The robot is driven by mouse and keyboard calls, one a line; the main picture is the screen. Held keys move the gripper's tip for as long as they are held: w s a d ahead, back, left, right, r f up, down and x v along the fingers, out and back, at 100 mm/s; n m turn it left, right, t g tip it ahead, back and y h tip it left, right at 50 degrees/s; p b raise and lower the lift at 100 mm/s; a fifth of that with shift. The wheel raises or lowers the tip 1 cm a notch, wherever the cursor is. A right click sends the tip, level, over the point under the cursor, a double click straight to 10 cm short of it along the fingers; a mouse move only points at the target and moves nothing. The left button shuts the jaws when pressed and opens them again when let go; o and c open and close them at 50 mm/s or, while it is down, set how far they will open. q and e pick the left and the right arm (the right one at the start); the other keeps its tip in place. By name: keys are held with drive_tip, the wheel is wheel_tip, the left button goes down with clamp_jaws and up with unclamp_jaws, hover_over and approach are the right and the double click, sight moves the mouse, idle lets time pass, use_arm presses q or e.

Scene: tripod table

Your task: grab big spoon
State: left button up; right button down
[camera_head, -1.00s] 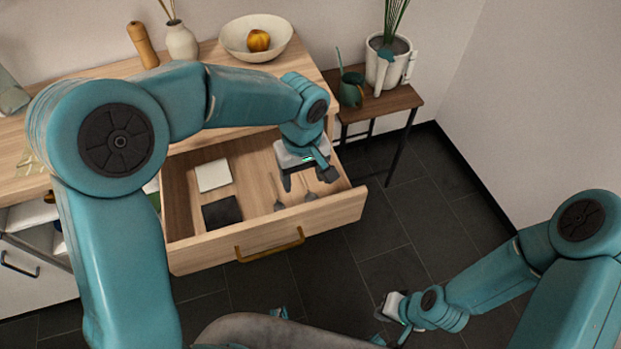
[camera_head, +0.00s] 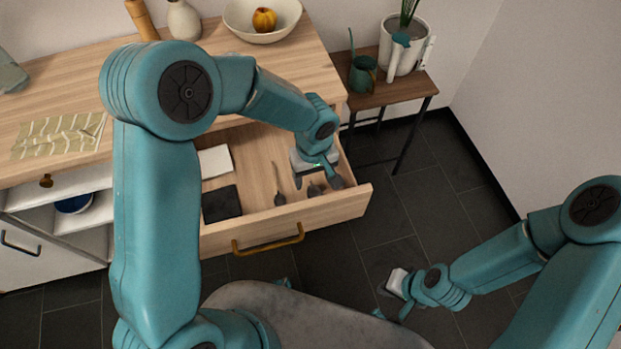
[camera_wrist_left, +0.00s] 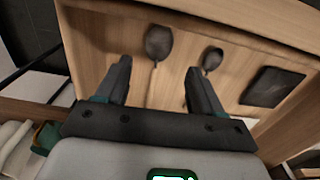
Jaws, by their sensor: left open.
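The big spoon (camera_head: 315,190) lies in the open drawer, its dark bowl towards the drawer front. In the left wrist view the big spoon (camera_wrist_left: 158,42) has its bowl just beyond the fingertips and its thin handle running back between them. A smaller spoon (camera_head: 279,198) lies beside it; it also shows in the wrist view (camera_wrist_left: 211,60), to the right. My left gripper (camera_head: 317,181) is open and empty, pointing down over the big spoon's handle; it also shows in the wrist view (camera_wrist_left: 158,70). My right gripper (camera_head: 393,300) hangs at lower right, away from the drawer; its jaws are unclear.
The drawer (camera_head: 340,207) has a brass handle (camera_head: 268,240). A dark square (camera_head: 221,204) and a white square (camera_head: 214,161) lie to the spoons' left. The drawer's right wall is close to my left gripper. A side table (camera_head: 400,88) stands at right.

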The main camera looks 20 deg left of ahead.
sight(314, 193)
use_arm(q)
drive_tip(key=shift+f, duration=0.75)
drive_tip(key=f, duration=0.3)
drive_tip(key=shift+s+d+f, duration=0.2)
drive_tip(key=shift+d+f, duration=0.05)
drive_tip(key=shift+f, duration=0.15)
drive_tip(key=shift+w+f, duration=0.15)
drive_tip(key=shift+f, duration=0.2)
drive_tip(key=shift+c, duration=0.9)
drive_tip(key=c, duration=0.9)
